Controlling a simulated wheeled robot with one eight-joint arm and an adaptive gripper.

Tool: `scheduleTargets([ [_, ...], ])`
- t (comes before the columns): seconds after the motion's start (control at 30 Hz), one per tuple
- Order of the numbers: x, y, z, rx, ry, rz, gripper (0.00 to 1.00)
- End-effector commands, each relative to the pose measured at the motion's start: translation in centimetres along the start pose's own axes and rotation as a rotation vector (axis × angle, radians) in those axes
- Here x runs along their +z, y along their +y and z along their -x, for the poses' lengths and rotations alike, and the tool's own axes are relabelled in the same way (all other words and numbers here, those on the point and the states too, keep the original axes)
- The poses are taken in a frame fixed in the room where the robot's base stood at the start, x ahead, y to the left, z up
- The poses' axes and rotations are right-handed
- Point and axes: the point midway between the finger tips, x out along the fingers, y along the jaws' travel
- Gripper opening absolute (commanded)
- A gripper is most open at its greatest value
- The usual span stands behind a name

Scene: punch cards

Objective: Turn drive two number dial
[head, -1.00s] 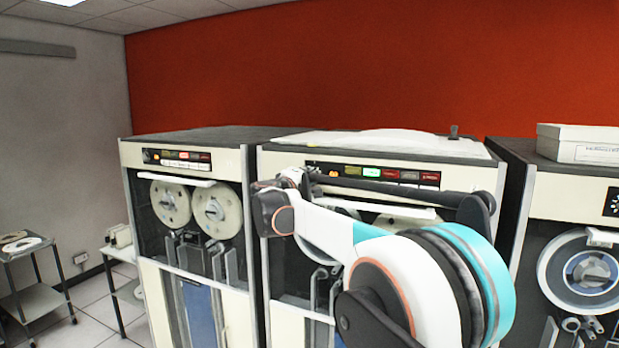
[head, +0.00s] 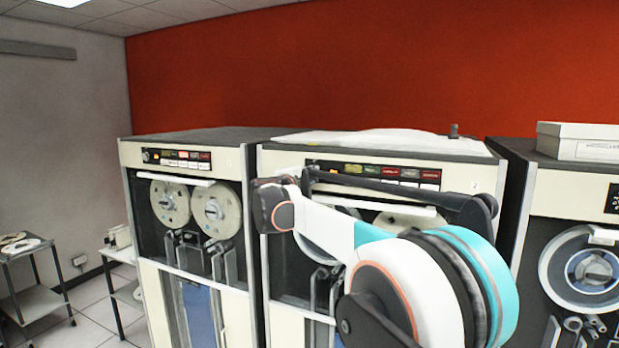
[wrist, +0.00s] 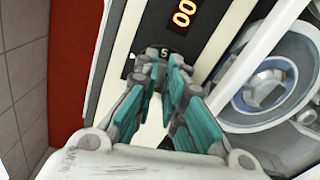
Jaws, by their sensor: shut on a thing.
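In the head view the middle tape drive (head: 455,178) has a strip of coloured lamps and an orange readout (head: 333,173). My wrist is at the left end of that strip and hides the dial and fingertips there.
Another tape drive (head: 132,155) stands close on the left and a third (head: 570,195) on the right. White boxes (head: 578,135) lie on the right drive. A small cart (head: 35,300) stands at far left. Free floor shows at lower left.

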Motion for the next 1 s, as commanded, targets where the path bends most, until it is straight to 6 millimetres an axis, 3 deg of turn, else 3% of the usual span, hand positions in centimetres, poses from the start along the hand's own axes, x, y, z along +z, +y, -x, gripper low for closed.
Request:
scheduleTargets([
  [0.3,-0.04,-0.17,0.03,-0.002,0.000,0.108,0.00],
  [0.77,-0.04,-0.18,0.02,-0.003,0.000,0.123,0.00],
  [0.8,-0.05,-0.18,0.03,-0.003,0.000,0.123,0.14],
  [0.87,-0.05,-0.18,0.02,-0.003,0.000,0.123,0.28],
  [1.0,-0.04,-0.12,0.02,-0.002,0.000,0.123,0.30],
])
